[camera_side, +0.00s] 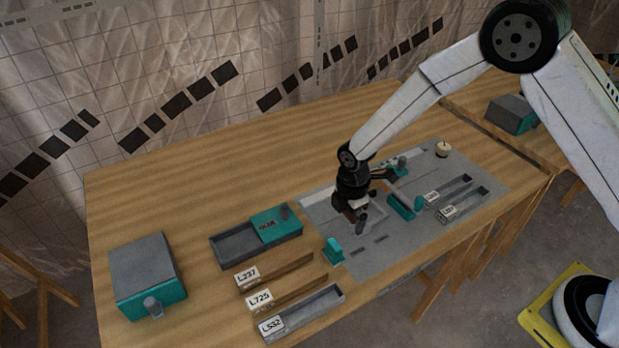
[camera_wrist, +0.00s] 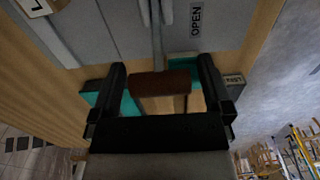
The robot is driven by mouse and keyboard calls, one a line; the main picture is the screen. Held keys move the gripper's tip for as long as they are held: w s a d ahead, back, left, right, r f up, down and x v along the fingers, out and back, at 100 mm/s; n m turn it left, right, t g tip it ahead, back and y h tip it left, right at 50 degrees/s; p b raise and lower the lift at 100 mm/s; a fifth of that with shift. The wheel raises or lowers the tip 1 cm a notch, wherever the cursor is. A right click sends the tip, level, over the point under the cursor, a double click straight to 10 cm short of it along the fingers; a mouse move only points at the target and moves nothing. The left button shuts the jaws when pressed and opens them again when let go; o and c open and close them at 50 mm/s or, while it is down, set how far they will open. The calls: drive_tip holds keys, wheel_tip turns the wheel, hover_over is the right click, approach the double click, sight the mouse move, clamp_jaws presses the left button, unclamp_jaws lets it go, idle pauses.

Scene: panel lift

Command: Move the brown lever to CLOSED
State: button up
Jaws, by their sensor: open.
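The brown lever (camera_wrist: 162,82) shows in the wrist view as a short brown grip at the end of a thin grey rod. It lies between the two black fingers of my gripper (camera_wrist: 162,76), with a gap on each side. The fingers are open and do not press on it. An OPEN label (camera_wrist: 196,18) is on the grey panel beside the rod; no CLOSED label can be read. In the side view my gripper (camera_side: 352,209) is low over the grey panel (camera_side: 385,247), and I cannot make out the lever's brown grip there.
Teal parts (camera_wrist: 185,68) sit close to the fingers. In the side view, a teal-ended bar (camera_side: 419,203) and two labelled slots (camera_side: 460,195) lie right of my gripper. A teal block (camera_side: 333,250) stands in front. Trays (camera_side: 315,308) and a grey box (camera_side: 146,272) are left.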

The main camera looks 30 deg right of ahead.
drive_tip(key=shift+f, duration=0.75)
clamp_jaws()
